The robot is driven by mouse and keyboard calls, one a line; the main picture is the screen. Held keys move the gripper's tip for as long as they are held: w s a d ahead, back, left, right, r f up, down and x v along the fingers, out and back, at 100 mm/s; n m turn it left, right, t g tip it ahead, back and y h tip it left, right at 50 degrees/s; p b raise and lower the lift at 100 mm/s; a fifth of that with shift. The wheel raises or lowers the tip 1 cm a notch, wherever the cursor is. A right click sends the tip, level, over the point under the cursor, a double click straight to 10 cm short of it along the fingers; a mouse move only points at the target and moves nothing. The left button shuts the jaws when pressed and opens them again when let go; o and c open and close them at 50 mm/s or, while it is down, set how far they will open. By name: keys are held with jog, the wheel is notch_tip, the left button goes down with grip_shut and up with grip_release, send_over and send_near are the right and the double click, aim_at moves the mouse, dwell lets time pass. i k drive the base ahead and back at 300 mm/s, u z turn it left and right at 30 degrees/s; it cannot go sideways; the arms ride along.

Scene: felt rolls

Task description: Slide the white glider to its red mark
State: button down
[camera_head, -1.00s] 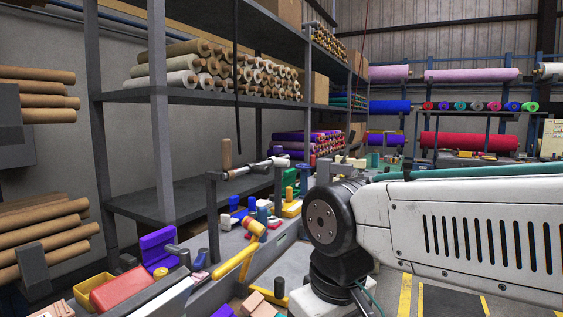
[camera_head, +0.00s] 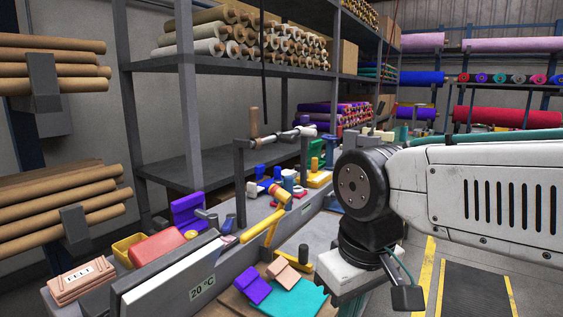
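A thin grey rail (camera_head: 273,136) runs between upright posts above the workbench, left of my arm. A small whitish piece (camera_head: 306,130) sits near the rail's right end; it looks like the white glider, but it is small and I cannot be sure. A wooden handle (camera_head: 254,122) stands upright near the rail's left end. I cannot make out a red mark on the rail. My gripper (camera_head: 385,290) hangs below the black wrist joint at the lower middle right, well apart from the rail. Its fingers are mostly hidden or cut off, so its opening does not show.
The workbench holds a purple open box (camera_head: 188,212), a red block (camera_head: 157,247), a yellow-handled tool (camera_head: 262,232) and a white 20 °C panel (camera_head: 180,280). Shelves with fabric rolls (camera_head: 205,45) stand behind. Floor with yellow stripes (camera_head: 428,270) is open at right.

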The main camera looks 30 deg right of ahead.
aim_at(307, 132)
jog(key=k, duration=1.2)
jog(key=z, duration=1.1)
jog(key=i, duration=1.25)
jog(key=u, duration=0.8)
jog(key=i, duration=0.5)
jog(key=u, duration=0.55)
